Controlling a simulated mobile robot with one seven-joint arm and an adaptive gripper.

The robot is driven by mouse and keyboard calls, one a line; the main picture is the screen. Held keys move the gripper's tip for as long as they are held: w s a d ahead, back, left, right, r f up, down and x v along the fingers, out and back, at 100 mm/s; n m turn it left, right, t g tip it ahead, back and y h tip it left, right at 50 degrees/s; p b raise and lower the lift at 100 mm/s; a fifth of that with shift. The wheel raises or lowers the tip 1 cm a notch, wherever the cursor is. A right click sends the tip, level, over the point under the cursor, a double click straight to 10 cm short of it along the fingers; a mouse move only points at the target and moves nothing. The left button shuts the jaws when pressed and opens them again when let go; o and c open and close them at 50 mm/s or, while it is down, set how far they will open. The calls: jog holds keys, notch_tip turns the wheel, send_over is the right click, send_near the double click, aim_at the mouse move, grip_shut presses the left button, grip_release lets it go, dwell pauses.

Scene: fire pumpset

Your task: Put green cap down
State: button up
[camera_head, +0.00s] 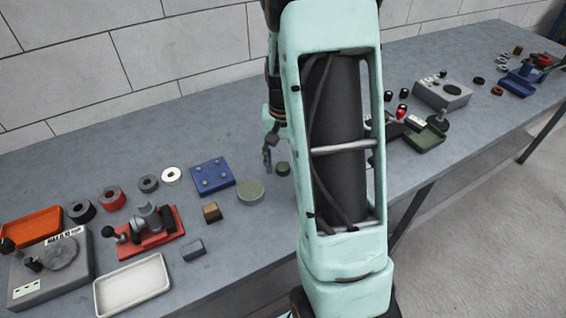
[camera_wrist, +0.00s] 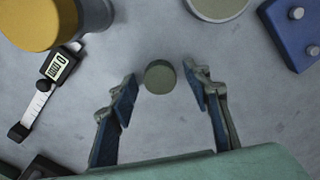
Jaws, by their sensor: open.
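The small dark green cap (camera_head: 283,169) sits on the grey bench in the head view, just right of my gripper (camera_head: 268,158). In the wrist view the round green cap (camera_wrist: 160,77) lies between and slightly beyond the two open fingertips of my gripper (camera_wrist: 162,84). There is a clear gap between the cap and each finger. The cap's top faces the wrist camera. My gripper is open and holds nothing. Whether the cap rests flat on the bench is plain in the head view, though part of the area is hidden by my arm.
A wider pale green disc (camera_head: 250,191) and a blue plate with pegs (camera_head: 207,176) stand left of the cap. The wrist view shows a digital caliper (camera_wrist: 47,88) and a yellow round thing (camera_wrist: 42,22) on the left. Bare bench surrounds the cap.

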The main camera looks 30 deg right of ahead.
aim_at(283, 166)
notch_tip(283, 166, up, 12)
jog(key=p, duration=0.1)
jog(key=shift+r, duration=0.15)
dwell(0.6)
